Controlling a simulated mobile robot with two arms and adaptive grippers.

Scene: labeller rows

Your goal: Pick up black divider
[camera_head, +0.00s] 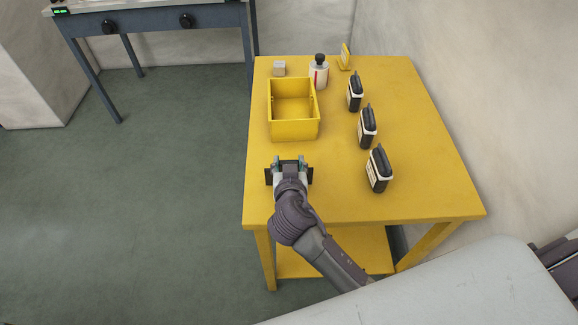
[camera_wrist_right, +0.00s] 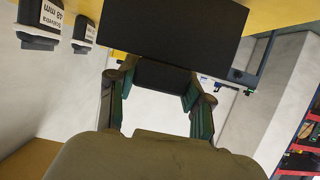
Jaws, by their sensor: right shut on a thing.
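The black divider (camera_head: 309,175) is a dark flat panel near the front left of the yellow table, and the gripper covers its middle in the head view. My right gripper (camera_head: 290,164) is shut on it. In the right wrist view the black divider (camera_wrist_right: 171,33) fills the top middle, between and beyond the fingers of the right gripper (camera_wrist_right: 159,80). I cannot tell whether the divider touches the tabletop. My left gripper is not in view.
A yellow open bin (camera_head: 294,130) stands just beyond the gripper on the yellow table (camera_head: 335,203). Three black-and-white labelled holders (camera_head: 379,170) form a row at right. A white bottle (camera_head: 319,74), a small grey block (camera_head: 279,68) and a yellow item (camera_head: 345,57) stand at the back.

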